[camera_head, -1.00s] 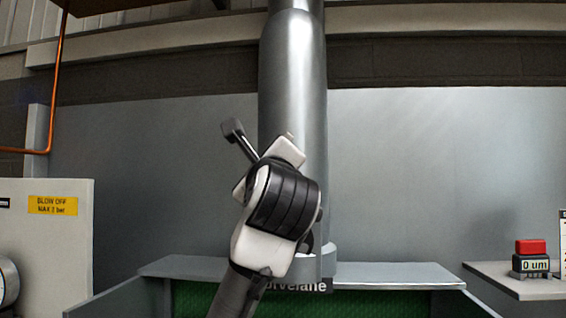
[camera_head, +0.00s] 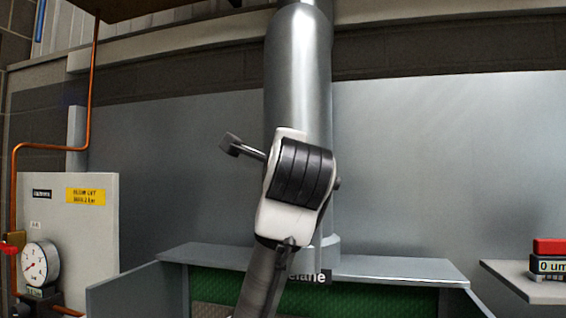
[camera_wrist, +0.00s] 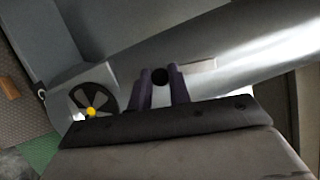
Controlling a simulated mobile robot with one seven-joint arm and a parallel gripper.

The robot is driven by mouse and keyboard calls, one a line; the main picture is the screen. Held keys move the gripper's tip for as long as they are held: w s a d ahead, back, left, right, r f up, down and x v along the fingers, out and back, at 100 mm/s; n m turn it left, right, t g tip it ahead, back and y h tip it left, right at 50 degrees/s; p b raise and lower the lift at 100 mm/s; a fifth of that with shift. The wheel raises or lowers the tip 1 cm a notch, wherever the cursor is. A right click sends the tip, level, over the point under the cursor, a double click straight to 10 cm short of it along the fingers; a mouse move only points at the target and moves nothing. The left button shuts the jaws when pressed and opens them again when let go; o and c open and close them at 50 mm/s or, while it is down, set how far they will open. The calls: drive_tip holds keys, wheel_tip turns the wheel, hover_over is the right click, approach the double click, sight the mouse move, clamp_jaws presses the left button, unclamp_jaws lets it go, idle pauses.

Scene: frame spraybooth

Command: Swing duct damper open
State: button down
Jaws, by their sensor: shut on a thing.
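The silver duct (camera_head: 297,75) rises vertically behind my arm in the head view and runs diagonally across the wrist view (camera_wrist: 235,55). My gripper (camera_wrist: 160,88) is at the duct's side, its two fingers shut on a dark, round-ended piece, the damper handle (camera_wrist: 160,76). A pale strip on the duct lies just right of the fingers in the wrist view.
A panel with a yellow label (camera_head: 86,195) and a gauge (camera_head: 40,263) stands left. A shelf at right holds a red-topped block (camera_head: 550,256). A dark spoked disc (camera_wrist: 94,100) shows beside the fingers.

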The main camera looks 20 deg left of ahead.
drive_tip(key=shift+d+n+g, duration=0.3)
drive_tip(key=shift+d+n, duration=0.1)
drive_tip(key=shift+n, duration=0.3)
drive_tip(key=c, duration=1.3)
unclamp_jaws()
drive_tip(key=shift+s+d, duration=0.1)
drive_tip(key=shift+b+v, duration=3.8)
drive_tip(key=shift+v, duration=3)
